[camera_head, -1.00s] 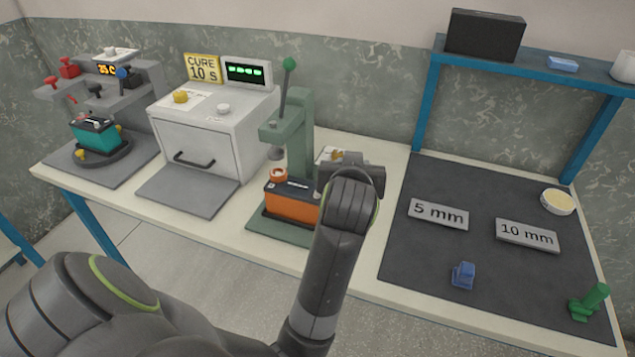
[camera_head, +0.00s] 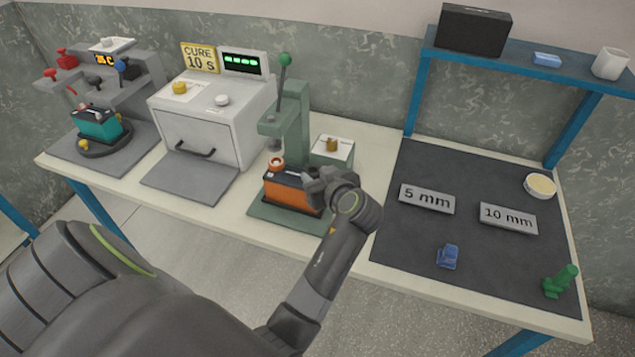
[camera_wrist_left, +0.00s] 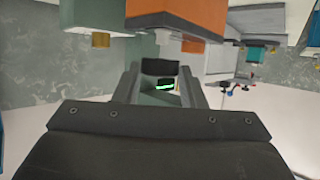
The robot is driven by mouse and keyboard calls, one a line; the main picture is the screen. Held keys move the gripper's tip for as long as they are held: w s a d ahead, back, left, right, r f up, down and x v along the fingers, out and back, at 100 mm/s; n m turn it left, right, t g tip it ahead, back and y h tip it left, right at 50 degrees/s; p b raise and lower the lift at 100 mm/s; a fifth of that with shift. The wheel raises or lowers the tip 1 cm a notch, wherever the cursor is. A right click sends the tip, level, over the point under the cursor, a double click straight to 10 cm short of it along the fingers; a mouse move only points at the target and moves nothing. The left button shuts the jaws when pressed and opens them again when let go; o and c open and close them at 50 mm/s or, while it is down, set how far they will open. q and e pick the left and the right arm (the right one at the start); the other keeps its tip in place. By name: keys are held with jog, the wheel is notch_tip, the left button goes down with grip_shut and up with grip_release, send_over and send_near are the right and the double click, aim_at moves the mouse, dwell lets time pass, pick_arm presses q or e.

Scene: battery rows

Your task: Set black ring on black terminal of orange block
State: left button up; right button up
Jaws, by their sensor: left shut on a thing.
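The orange block (camera_head: 285,192), with a dark top, sits upright on the green press stand. An orange ring (camera_head: 276,162) is at its left end. My left gripper (camera_head: 316,183) is at the block's right end and hides that end, including any black terminal there. In the left wrist view, the fingers (camera_wrist_left: 160,78) are shut on a small black piece (camera_wrist_left: 160,67), which looks like the black ring. The orange block (camera_wrist_left: 198,17) shows just above it in that picture. I cannot tell whether the ring touches the terminal. My right gripper is not in view.
The green press (camera_head: 293,125) rises behind the block, with a box with a brass knob (camera_head: 332,144) beside it. A white oven (camera_head: 205,130) stands left, and a teal block (camera_head: 97,123) is farther left. The dark mat (camera_head: 400,245) holds size plates and small parts.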

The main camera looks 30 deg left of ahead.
pick_arm(q)
notch_tip(320, 180, down, 2)
jog(key=shift+f, duration=0.4)
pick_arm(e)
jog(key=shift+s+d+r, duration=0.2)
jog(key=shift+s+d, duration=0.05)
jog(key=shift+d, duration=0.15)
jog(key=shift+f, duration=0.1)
pick_arm(q)
jog(key=o, duration=0.9)
jog(key=shift+o, duration=0.2)
jog(key=shift+r, duration=0.15)
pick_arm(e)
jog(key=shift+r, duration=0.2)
